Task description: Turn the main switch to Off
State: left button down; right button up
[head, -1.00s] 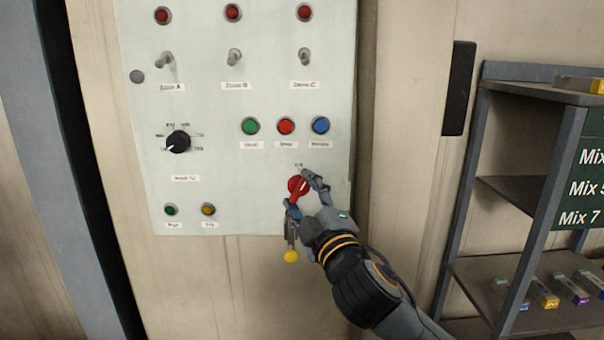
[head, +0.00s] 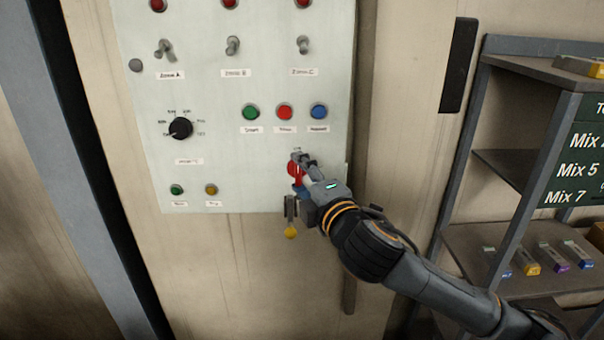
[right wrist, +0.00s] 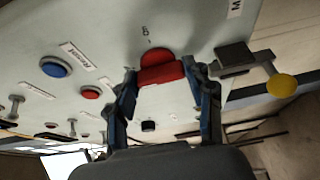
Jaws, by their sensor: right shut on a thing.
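The main switch is a red rotary handle (head: 294,170) at the lower right of the pale control panel (head: 225,165). My right gripper (head: 302,173) is at it, with its fingers on the handle. In the right wrist view the red handle (right wrist: 160,70) sits between the two blue-grey fingers of my right gripper (right wrist: 164,88), which are closed on it. A small label reading "On" shows beside the switch in the right wrist view. Part of the handle is hidden by my gripper in the head view. My left gripper is not in view.
A shelf (head: 530,240) with small boxes stands at the right.

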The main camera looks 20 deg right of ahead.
dwell(0.3)
jog(key=o, duration=1.2)
jog(key=shift+c, duration=0.2)
jog(key=shift+s, duration=0.1)
jog(key=s, duration=0.7)
jog(key=shift+d, duration=0.4)
